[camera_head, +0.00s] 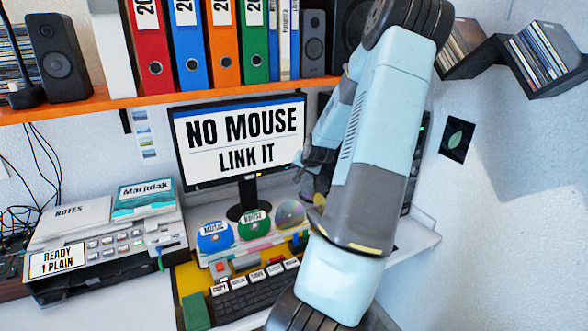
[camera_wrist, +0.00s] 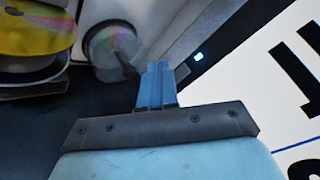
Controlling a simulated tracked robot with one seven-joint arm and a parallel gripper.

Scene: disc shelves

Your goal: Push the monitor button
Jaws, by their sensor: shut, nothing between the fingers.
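The monitor (camera_head: 240,140) stands under the orange shelf, its screen reading "NO MOUSE LINK IT". Part of its screen (camera_wrist: 290,80) fills the right of the wrist view. A small glowing blue light, seemingly the monitor button (camera_wrist: 198,56), sits on the dark bezel beside the screen. My gripper (camera_wrist: 158,68) is shut and empty, its fingertips a little left of the blue light in the wrist view; I cannot tell the gap in depth. In the head view my gripper (camera_head: 312,178) is by the monitor's lower right, partly hidden by my arm, and the button is not visible there.
Several labelled discs (camera_head: 250,225) stand in front of the monitor, above a keyboard (camera_head: 250,298). Discs also show in the wrist view (camera_wrist: 35,35). A printer (camera_head: 105,245) is at left. Binders (camera_head: 185,45) and speakers (camera_head: 62,60) line the orange shelf (camera_head: 100,104) above.

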